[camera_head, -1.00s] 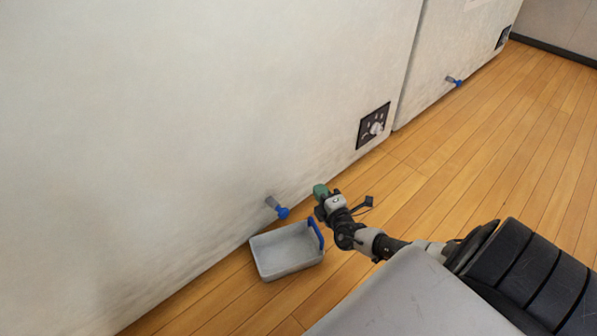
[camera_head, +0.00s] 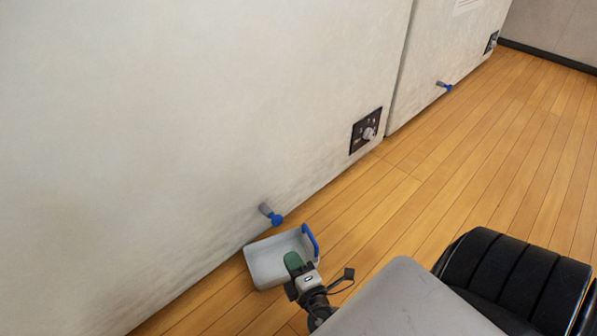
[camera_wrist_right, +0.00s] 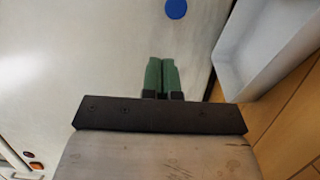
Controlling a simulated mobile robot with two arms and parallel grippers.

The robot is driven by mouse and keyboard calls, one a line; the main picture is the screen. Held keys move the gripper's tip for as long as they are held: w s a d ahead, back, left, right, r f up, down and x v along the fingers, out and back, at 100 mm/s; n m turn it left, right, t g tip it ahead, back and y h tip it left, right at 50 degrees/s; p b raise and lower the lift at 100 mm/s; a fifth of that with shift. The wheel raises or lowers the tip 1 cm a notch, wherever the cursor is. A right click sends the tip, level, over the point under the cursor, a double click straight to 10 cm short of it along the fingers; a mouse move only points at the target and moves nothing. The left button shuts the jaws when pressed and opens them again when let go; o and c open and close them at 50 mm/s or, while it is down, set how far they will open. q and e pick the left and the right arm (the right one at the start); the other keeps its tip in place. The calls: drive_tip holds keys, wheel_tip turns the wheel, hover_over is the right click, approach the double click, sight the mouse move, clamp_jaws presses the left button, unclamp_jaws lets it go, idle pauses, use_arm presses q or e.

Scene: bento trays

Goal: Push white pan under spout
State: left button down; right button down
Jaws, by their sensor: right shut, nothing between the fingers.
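The white pan (camera_head: 262,262) lies on the wooden floor against the white cabinet wall, with a blue handle (camera_head: 311,242) on its right side. The spout (camera_head: 266,210), grey with a blue tip, sticks out of the cabinet just above the pan's far edge. My right gripper (camera_head: 293,262) is shut and empty, with green fingers. In the head view it overlaps the near right part of the pan; contact cannot be told. In the right wrist view the shut fingers (camera_wrist_right: 160,75) point at the cabinet, the pan (camera_wrist_right: 265,45) is at the right and a blue disc is above. My left gripper is not in view.
A dark control panel with a knob (camera_head: 367,131) is on the cabinet right of the spout. A second blue-tipped spout (camera_head: 444,86) is on the farther cabinet.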

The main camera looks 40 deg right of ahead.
sight(288, 276)
wheel_tip(288, 276, down, 14)
drive_tip(key=b, duration=0.9)
drive_tip(key=shift+d+f, duration=0.1)
drive_tip(key=shift+w+d+r, duration=0.25)
drive_tip(key=shift+w+d, duration=0.05)
drive_tip(key=shift+d, duration=0.1)
drive_tip(key=shift+w+d, duration=0.4)
drive_tip(key=shift+d, duration=0.2)
drive_tip(key=shift+w+d, duration=0.35)
drive_tip(key=shift+d, duration=0.2)
drive_tip(key=shift+a, duration=0.1)
